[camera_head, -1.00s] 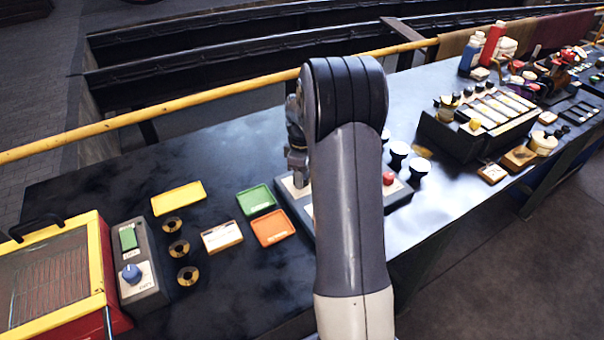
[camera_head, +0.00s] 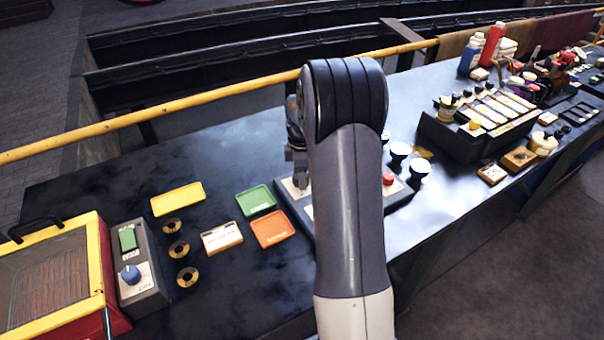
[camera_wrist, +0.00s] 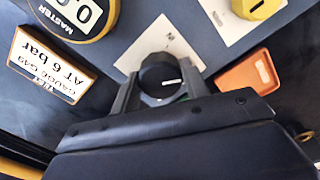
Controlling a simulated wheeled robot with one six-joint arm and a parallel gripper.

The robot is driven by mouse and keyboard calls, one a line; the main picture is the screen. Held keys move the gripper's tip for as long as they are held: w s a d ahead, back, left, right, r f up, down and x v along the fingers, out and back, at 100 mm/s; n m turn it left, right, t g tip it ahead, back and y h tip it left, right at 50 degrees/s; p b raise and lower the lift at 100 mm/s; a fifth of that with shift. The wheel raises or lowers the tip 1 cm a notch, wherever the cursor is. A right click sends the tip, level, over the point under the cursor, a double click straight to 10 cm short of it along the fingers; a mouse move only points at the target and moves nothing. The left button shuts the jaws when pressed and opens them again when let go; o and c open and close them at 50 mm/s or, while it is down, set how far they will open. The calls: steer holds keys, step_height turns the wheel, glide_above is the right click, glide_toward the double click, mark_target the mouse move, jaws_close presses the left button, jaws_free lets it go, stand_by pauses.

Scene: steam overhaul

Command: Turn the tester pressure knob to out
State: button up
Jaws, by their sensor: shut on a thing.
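In the wrist view a black round knob (camera_wrist: 158,74) with a white pointer line sits on a white label plate (camera_wrist: 170,42) of the blue-grey tester panel (camera_wrist: 120,30). My gripper (camera_wrist: 160,80) has its two fingers on either side of the knob and is shut on it. The pointer line lies roughly level across the picture; the label text is too small to read surely. In the head view my arm hides most of the tester (camera_head: 400,196), and the gripper (camera_head: 298,172) shows only in part at its left side.
In the wrist view, a round gauge marked MASTER (camera_wrist: 75,15), a sign reading "AT 6 bar" (camera_wrist: 50,62), a yellow knob (camera_wrist: 255,8) and an orange tray (camera_wrist: 248,74) lie close by. In the head view a green tray (camera_head: 256,200) and a blue-knobbed box (camera_head: 140,262) stand left.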

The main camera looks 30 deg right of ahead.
steer(key=o, duration=1)
steer(key=shift+r, duration=0.1)
step_height(320, 180, up, 11)
steer(key=shift+b, duration=0.35)
steer(key=shift+f, duration=0.2)
step_height(320, 180, down, 11)
steer(key=shift+p, duration=0.35)
steer(key=shift+r, duration=0.1)
